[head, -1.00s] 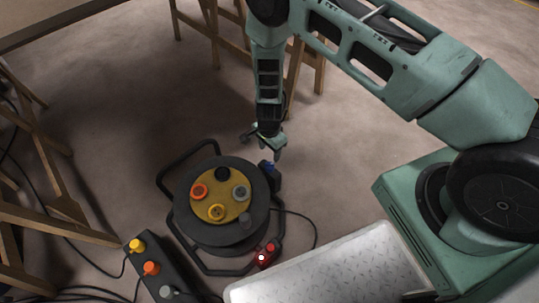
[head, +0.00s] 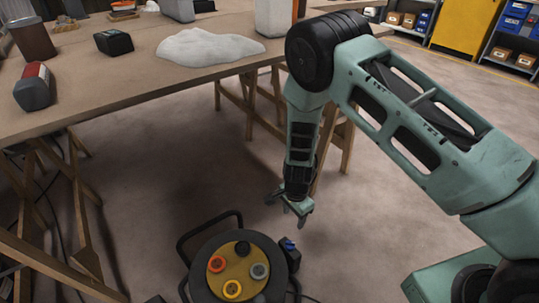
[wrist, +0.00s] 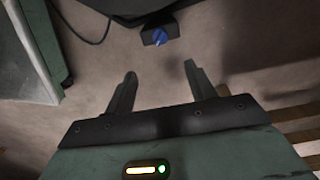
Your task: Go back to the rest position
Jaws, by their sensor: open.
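My gripper (head: 291,211) hangs at the end of my green arm in the head view, above the floor and a little beyond the cable reel (head: 212,253). In the wrist view, my gripper (wrist: 158,80) has its two fingers spread apart with nothing between them. The reel is black with a yellow face and several coloured sockets. A dark box with a blue knob (head: 289,247) sits at the reel's right side; the blue knob also shows past the fingertips in the wrist view (wrist: 159,36).
A wooden trestle table (head: 130,75) stands at the back left, with a white cloth-like heap (head: 208,46) and several containers on it. Its trestle legs (head: 225,112) are behind and left of my arm. Shelves with boxes (head: 512,50) stand far right. Open floor lies between.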

